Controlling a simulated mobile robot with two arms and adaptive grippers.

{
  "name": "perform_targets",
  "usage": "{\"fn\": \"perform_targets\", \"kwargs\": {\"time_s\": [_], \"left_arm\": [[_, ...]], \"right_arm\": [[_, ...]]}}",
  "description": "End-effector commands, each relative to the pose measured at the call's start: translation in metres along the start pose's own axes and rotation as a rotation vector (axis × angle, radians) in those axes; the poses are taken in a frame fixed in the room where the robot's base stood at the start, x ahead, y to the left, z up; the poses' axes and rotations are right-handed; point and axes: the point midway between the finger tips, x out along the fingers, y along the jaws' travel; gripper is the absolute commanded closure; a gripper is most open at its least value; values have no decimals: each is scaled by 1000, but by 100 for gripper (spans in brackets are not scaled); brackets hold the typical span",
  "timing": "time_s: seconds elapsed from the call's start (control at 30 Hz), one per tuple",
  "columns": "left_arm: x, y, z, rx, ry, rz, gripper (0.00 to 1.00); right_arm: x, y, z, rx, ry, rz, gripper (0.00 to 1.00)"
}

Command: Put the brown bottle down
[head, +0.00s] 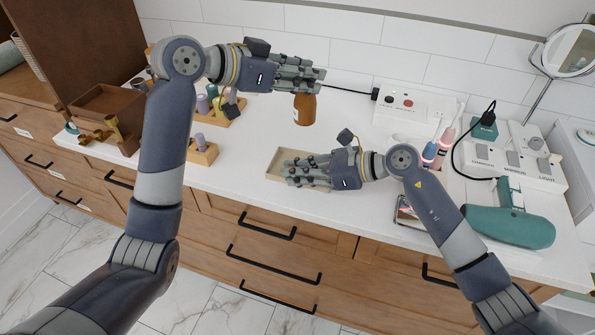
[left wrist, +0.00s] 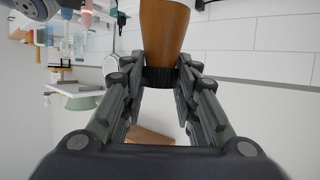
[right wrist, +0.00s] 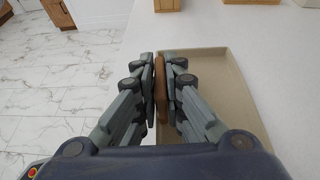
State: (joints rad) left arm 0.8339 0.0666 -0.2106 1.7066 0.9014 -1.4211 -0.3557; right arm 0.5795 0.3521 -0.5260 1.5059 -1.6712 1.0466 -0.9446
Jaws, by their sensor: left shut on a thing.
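The brown bottle (head: 304,108) is amber with a pale label and hangs upright below the fingers of my left gripper (head: 300,78). The left wrist view shows the left fingers shut around the black cap (left wrist: 160,77) of the bottle (left wrist: 163,30). I cannot tell whether its base touches the counter. My right gripper (head: 305,170) is low over a shallow beige tray (head: 276,164). In the right wrist view its fingers (right wrist: 164,65) are nearly together on a thin brown thing (right wrist: 161,88), beside the left wall of the tray (right wrist: 225,75).
The white counter (head: 245,165) is clear left of the tray. Wooden holders (head: 203,154) with small bottles stand at left. A white switch box (head: 400,103), toothbrushes (head: 440,140) and a teal hair dryer (head: 510,226) are at right. The tiled wall (head: 350,50) is behind.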

Motion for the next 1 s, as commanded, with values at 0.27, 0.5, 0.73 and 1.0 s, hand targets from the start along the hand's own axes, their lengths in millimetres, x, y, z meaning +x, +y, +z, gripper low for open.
{"fn": "perform_targets", "kwargs": {"time_s": [0.27,0.5,0.73,1.0], "left_arm": [[8,-2,21,11,-1,45,100],[22,-1,54,19,7,85,100],[36,-1,88,21,8,82,100],[46,-1,112,18,7,83,100]], "right_arm": [[0,0,0,0,0,0,100],[0,0,0,0,0,0,100],[0,0,0,0,0,0,100],[0,0,0,0,-1,0,100]]}}
